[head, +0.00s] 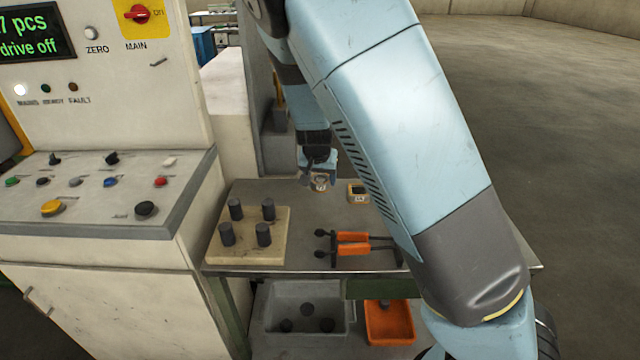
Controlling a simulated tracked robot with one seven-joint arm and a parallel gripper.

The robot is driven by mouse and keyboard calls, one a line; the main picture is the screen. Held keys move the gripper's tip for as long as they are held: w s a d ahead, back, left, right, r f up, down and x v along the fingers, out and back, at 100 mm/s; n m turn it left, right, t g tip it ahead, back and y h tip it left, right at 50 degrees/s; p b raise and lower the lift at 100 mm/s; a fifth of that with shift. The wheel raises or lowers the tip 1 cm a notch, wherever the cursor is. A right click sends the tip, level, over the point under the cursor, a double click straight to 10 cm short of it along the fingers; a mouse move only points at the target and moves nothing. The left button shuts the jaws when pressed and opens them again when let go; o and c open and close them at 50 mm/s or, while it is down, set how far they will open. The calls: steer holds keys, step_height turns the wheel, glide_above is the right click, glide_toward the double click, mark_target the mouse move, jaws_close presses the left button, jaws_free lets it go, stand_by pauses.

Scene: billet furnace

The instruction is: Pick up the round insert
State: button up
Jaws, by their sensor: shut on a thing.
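My gripper (318,178) points down above the back part of the metal table. It is shut on a small, pale, round piece, which looks like the round insert (321,185). The insert is small in this view and partly covered by the fingers. I cannot tell how far it is above the table top. To its right, apart from it, stands a small tan block (358,198) with a dark top and a pale label.
A tan board (280,248) with several dark cylinders lies on the table (310,210) at left. Orange-handled tools (353,249) rest near the front edge. Below are a grey bin (283,302) and an orange bin (390,325). The control console (100,190) stands close on the left.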

mark_target(324, 183)
steer(key=s+r, duration=0.3)
steer(key=shift+d+r, duration=0.25)
steer(key=shift+r, duration=0.05)
steer(key=s+d+r, duration=0.1)
steer(key=s+r, duration=0.2)
steer(key=s, duration=0.5)
steer(key=shift+s+d+r, duration=0.15)
steer(key=shift+d+r, duration=0.15)
steer(key=shift+d, duration=0.05)
